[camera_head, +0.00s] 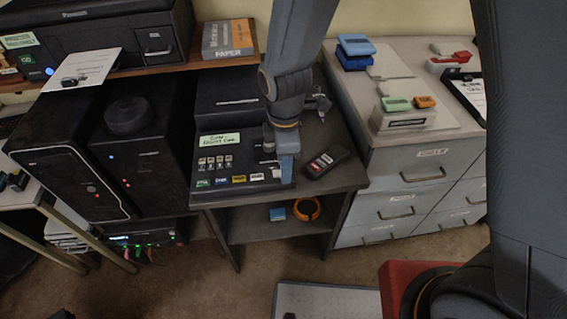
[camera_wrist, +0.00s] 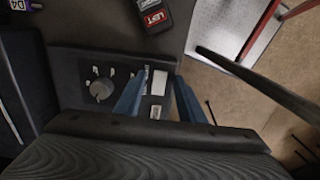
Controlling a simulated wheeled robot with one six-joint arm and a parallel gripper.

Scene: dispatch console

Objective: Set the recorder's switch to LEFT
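A black desktop unit (camera_head: 235,178) with a green note, small labelled controls and coloured tags sits on the dark side table. I take it to be the recorder, though its name is not readable. In the wrist view its panel shows a round grey knob (camera_wrist: 100,90) with marks around it, and small white pieces at the right end. I cannot read the switch's setting. My gripper (camera_wrist: 158,100) is open, its two blue fingers apart over the panel's right end, one each side of a white piece (camera_wrist: 159,82). In the head view my gripper (camera_head: 286,170) is at the unit's front right corner; contact is unclear.
A black handheld device (camera_head: 327,161) with a red label lies just right of my gripper; in the wrist view the label seems to read LEFT (camera_wrist: 153,19). Black towers (camera_head: 75,155) stand left. Grey drawers (camera_head: 420,165) stand right. An orange ring (camera_head: 307,209) lies on the lower shelf.

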